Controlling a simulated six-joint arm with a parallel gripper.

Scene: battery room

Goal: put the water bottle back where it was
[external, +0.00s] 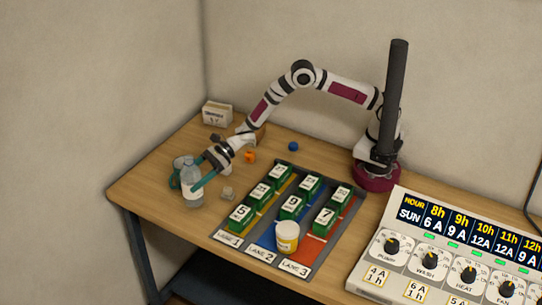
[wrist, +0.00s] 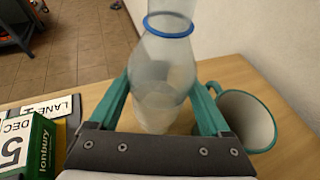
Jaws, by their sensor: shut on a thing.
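A clear water bottle (external: 193,184) with a narrow neck is upright near the left end of the wooden table. My gripper (external: 187,184) has its teal fingers on either side of the bottle. In the wrist view the bottle (wrist: 160,85) has a blue ring near its top and sits between the two teal fingers (wrist: 163,105) of my gripper, which is shut on it. I cannot tell whether the bottle's base touches the table.
A teal mug (wrist: 247,122) lies or stands just right of the bottle in the wrist view. Green boxes (external: 240,216) stand on a lane mat, with a yellow-and-white jar (external: 287,237) among them. A small grey cube (external: 228,193), an orange object (external: 250,156) and a blue ball (external: 293,146) are nearby.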

